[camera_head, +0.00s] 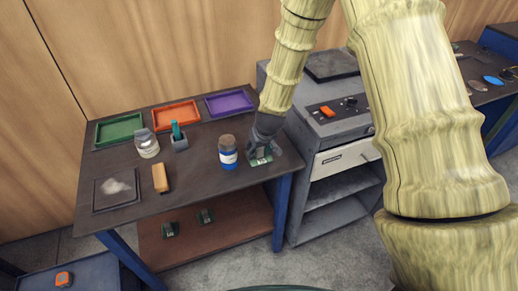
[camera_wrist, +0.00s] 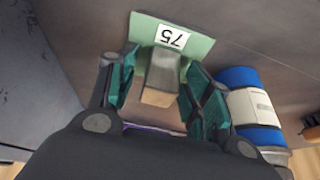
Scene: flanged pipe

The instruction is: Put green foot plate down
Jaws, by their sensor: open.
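The green foot plate (camera_wrist: 196,44) lies on the dark table top and carries a white label reading 75 and a grey upright block. In the head view the plate (camera_head: 258,160) is near the table's right front corner, partly hidden by my gripper (camera_head: 262,150). In the wrist view my gripper (camera_wrist: 160,95) is open, its teal-padded fingers on either side of the grey block with gaps visible. Whether the plate is fully flat on the table is hard to tell.
A blue and white jar (camera_head: 228,155) stands close left of my gripper. Green (camera_head: 119,131), orange (camera_head: 176,114) and purple (camera_head: 229,103) trays line the table's back. A grey machine (camera_head: 335,125) stands right.

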